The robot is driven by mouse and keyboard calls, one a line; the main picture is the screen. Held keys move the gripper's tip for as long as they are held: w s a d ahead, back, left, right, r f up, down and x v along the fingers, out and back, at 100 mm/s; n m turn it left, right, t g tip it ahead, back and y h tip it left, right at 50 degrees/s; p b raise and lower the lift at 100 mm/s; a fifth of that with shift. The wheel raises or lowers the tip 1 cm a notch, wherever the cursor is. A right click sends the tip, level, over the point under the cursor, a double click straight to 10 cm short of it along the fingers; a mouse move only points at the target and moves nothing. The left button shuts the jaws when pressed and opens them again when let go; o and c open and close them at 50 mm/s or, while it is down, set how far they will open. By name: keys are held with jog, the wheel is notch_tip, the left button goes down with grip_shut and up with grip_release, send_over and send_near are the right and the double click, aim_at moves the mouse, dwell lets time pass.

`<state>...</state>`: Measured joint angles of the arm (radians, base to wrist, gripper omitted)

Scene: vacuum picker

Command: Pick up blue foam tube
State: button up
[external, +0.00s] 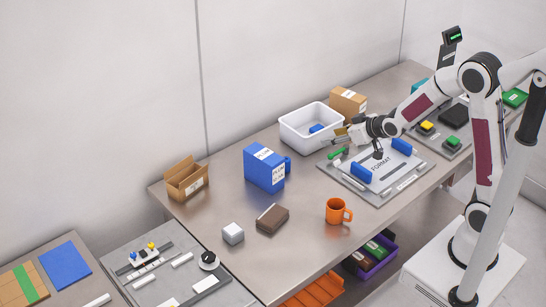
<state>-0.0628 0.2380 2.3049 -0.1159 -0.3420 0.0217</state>
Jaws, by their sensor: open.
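Two blue foam tubes lie on a grey format board (335,184): one (361,173) near its front left, one (402,146) near its back right. A smaller blue piece (317,128) lies in a white bin (296,131); I cannot tell if it is a foam tube. My gripper (338,136) is open, above the board's back left edge and beside the bin's right wall. It appears apart from both tubes on the board. The fingertips are small in the picture, and I see nothing held between them.
A green tube (338,153) lies just below my gripper. A cardboard box (348,101) stands behind it.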

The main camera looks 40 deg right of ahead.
jog(key=w+a+f+t, duration=0.1)
jog(key=w+a+f, duration=0.1)
jog(key=w+f, duration=0.3)
jog(key=t+y, duration=0.1)
jog(key=y, duration=0.1)
send_near(289, 172)
jog(key=w+r, duration=0.2)
jog(key=r, duration=0.1)
jog(key=shift+w+r+n, duration=0.1)
jog(key=shift+n, duration=0.3)
jog(key=shift+w+a+f, duration=0.1)
jog(key=shift+a+f, duration=0.05)
jog(key=shift+f, duration=0.3)
jog(key=shift+w, duration=0.1)
jog(key=shift+x, duration=1.2)
jog(key=shift+x, duration=2.6)
